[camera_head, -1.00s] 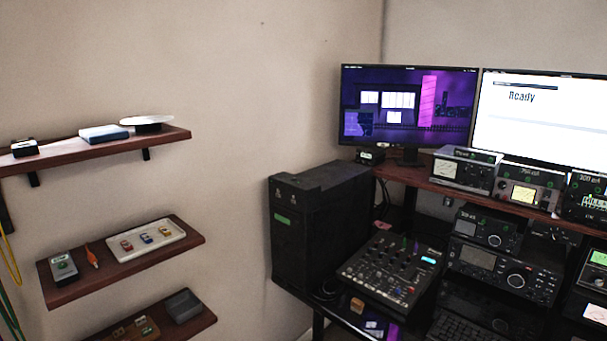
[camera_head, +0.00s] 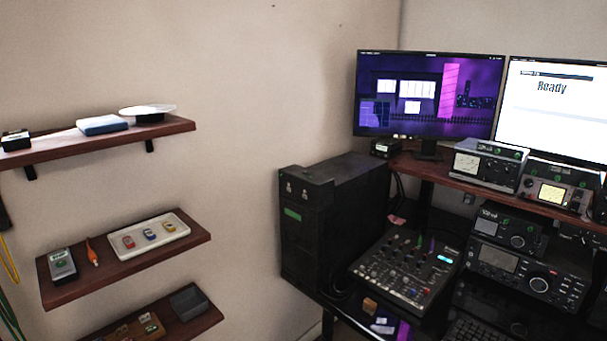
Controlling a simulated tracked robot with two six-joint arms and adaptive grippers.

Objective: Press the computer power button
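A black computer tower (camera_head: 306,247) stands at the left end of the dark desk, close to the wall. Its front faces left and toward me, with a green label (camera_head: 292,214) on the upper part. Small light round controls (camera_head: 297,190) show near the top of the front; I cannot tell which one is the power button. Neither of my grippers is in view.
A mixer (camera_head: 405,271) and radio units (camera_head: 525,275) sit right of the tower. Two monitors (camera_head: 430,95) stand above, on a raised shelf (camera_head: 450,183). Wall shelves (camera_head: 175,127) with small items are at left. Bare wall lies between shelves and tower.

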